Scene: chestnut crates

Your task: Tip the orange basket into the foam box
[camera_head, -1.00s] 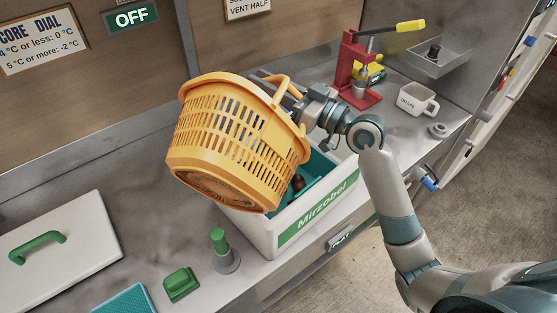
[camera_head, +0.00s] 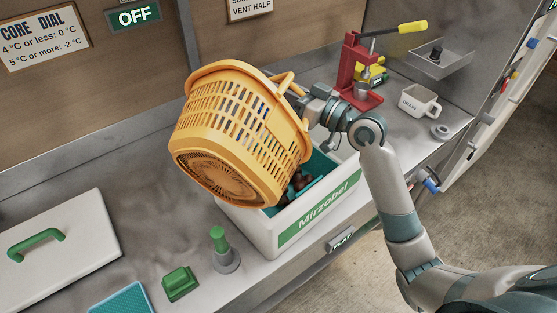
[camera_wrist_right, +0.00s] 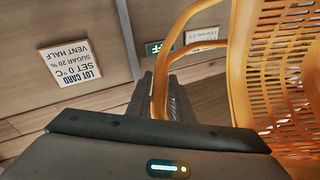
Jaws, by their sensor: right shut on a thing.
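The orange basket (camera_head: 235,130) hangs tilted above the foam box, its slatted bottom turned toward the front left and its mouth toward the back right. My right gripper (camera_head: 288,90) is shut on the basket's handle, which also shows between the fingers in the right wrist view (camera_wrist_right: 160,85). The basket's inside is mostly hidden. The white foam box (camera_head: 262,232), with a green "Mirzobel" label, stands open below it. Brown chestnuts (camera_head: 301,181) lie in its teal inside, partly hidden by the basket. My left gripper is out of view.
A red press (camera_head: 354,75) with a yellow lever and a white mug (camera_head: 418,101) stand behind the box.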

